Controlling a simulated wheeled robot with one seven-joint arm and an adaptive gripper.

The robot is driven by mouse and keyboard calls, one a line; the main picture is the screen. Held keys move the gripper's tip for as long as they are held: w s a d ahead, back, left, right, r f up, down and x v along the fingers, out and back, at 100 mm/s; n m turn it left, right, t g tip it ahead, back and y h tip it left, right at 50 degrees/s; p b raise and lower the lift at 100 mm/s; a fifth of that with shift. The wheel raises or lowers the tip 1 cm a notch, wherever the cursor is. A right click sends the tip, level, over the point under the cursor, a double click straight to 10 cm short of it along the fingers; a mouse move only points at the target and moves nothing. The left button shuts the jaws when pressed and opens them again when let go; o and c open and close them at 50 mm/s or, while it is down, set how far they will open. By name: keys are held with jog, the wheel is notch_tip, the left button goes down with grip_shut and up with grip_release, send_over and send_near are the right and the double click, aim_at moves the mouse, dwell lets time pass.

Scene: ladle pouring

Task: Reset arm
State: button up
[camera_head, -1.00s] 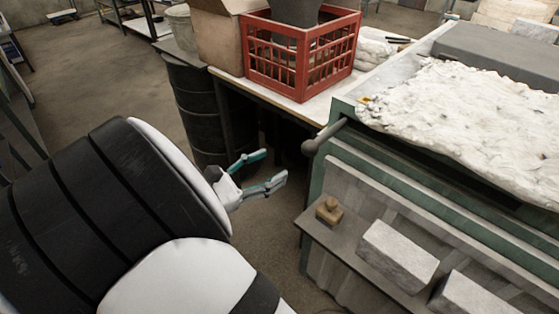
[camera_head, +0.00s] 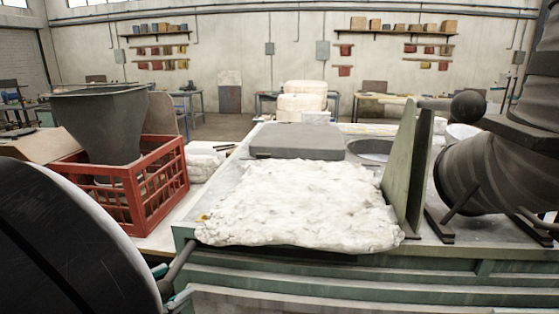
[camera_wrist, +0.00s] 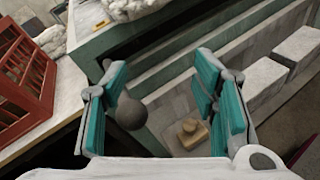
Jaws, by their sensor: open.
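My gripper (camera_wrist: 158,100) shows in the wrist view with its teal-padded fingers spread wide and nothing between them. In the head view it sits at the lower left, mostly hidden behind my black and white arm, with only bits of teal showing. A dark ball-ended handle (camera_wrist: 130,112) of the green bench appears beyond the left finger in the wrist view, and its rod (camera_head: 178,264) shows beside the gripper in the head view. I cannot tell whether the gripper touches it.
The green bench (camera_head: 350,272) carries a rough white slab (camera_head: 295,205) and a dark ribbed vessel (camera_head: 490,180) at right. A red crate (camera_head: 165,187) with a dark funnel (camera_head: 102,122) stands at left. A small wooden piece (camera_wrist: 190,132) and pale blocks (camera_wrist: 264,80) rest on a lower ledge.

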jog(key=s+d+r+m+g+p, duration=0.1)
jog(key=d+r+m+g, duration=0.3)
jog(key=d, duration=0.6)
jog(key=d+r+m+g+y+p, duration=0.1)
jog(key=d+r+m+g+p, duration=0.1)
jog(key=d+r+m, duration=0.5)
jog(key=s+d+r+m+g+p, duration=0.1)
jog(key=d+r+m+g, duration=0.2)
jog(key=d, duration=0.9)
jog(key=s+d+r+m+y+p, duration=0.2)
jog(key=s+d+r+m, duration=0.15)
jog(key=s, duration=0.35)
jog(key=s+d+r+m+t+y+p, duration=0.1)
jog(key=s+d+r+m+y+p, duration=0.15)
jog(key=s+d+m, duration=0.35)
jog(key=s+d+r+m+y+p, duration=0.1)
jog(key=s+d+r+m+y, duration=0.2)
jog(key=s, duration=0.5)
jog(key=w+f+h+b, duration=0.1)
jog(key=w+f+b, duration=0.2)
jog(key=w+b, duration=0.1)
jog(key=shift+w+d+f+b, duration=0.35)
jog(key=shift+w+d+f, duration=0.1)
jog(key=shift+w, duration=0.25)
